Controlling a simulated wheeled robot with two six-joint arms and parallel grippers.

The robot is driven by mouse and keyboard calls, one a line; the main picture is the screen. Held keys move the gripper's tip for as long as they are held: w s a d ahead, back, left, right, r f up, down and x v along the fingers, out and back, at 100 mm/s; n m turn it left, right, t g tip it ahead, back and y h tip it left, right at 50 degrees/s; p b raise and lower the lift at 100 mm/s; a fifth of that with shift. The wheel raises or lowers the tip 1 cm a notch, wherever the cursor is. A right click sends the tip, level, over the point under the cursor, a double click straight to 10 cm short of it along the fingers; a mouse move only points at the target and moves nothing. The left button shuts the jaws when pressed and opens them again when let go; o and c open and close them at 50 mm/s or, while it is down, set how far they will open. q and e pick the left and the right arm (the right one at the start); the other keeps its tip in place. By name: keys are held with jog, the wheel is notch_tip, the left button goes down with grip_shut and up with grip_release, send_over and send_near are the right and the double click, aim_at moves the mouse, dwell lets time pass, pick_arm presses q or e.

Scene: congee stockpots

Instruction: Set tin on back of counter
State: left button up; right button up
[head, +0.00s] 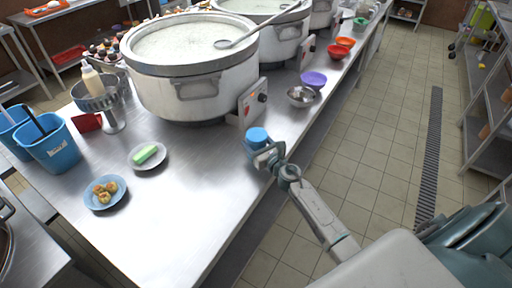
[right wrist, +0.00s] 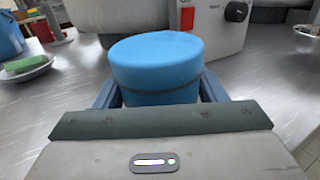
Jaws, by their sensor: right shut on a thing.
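The tin is a blue round can with a lid (right wrist: 157,66), and it also shows in the head view (head: 257,136). My right gripper (head: 265,152) is shut on the tin, with its fingers on either side of it in the right wrist view (right wrist: 158,92). The tin is upright near the right edge of the steel counter (head: 185,215); I cannot tell whether it touches the surface. The large congee stockpot (head: 190,95) stands behind it. My left gripper is not in view.
A control box with a knob (head: 252,103) is just behind the tin. A steel bowl (head: 302,96), a purple bowl (head: 313,79) and red and orange bowls line the right edge. Plates (head: 105,203) and blue bins (head: 50,145) are at left. The front counter is clear.

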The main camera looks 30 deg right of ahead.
dwell(0.3)
jog(key=shift+f, duration=0.2)
jog(key=o, duration=1.2)
jog(key=shift+s+r, duration=0.1)
jog(key=shift+r, duration=0.2)
jog(key=s, duration=0.7)
jog(key=s+b, duration=0.1)
jog(key=s, duration=0.2)
jog(key=shift+s+d+f, duration=0.15)
jog(key=shift+d+f, duration=0.05)
jog(key=shift+d, duration=0.2)
jog(key=shift+s+r, duration=0.1)
jog(key=shift+s, duration=0.75)
